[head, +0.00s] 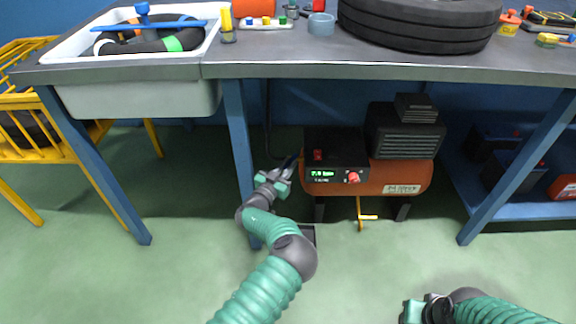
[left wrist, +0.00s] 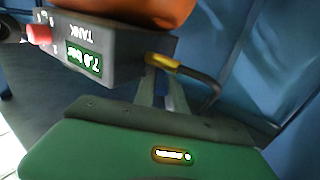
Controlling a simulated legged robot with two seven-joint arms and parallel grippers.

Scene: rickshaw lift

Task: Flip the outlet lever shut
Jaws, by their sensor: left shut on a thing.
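The compressor has an orange tank (head: 400,178) and a dark control box (head: 335,160) with a green display reading about 7.0 bar and a red knob. It stands under the workbench. My left gripper (head: 291,166) is at the left end of the compressor, beside the control box. In the left wrist view, the fingers (left wrist: 160,88) are shut on a small yellow lever (left wrist: 163,61) next to a dark curved pipe (left wrist: 203,80). The head view hides this lever behind the gripper. My right gripper (head: 424,309) is low at the bottom right, away from the compressor; its jaws are unclear.
A yellow handle (head: 361,217) hangs below the tank. The workbench top (head: 280,64) overhangs the compressor. A blue shelf (head: 525,210) is at the right. The green floor in front is open.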

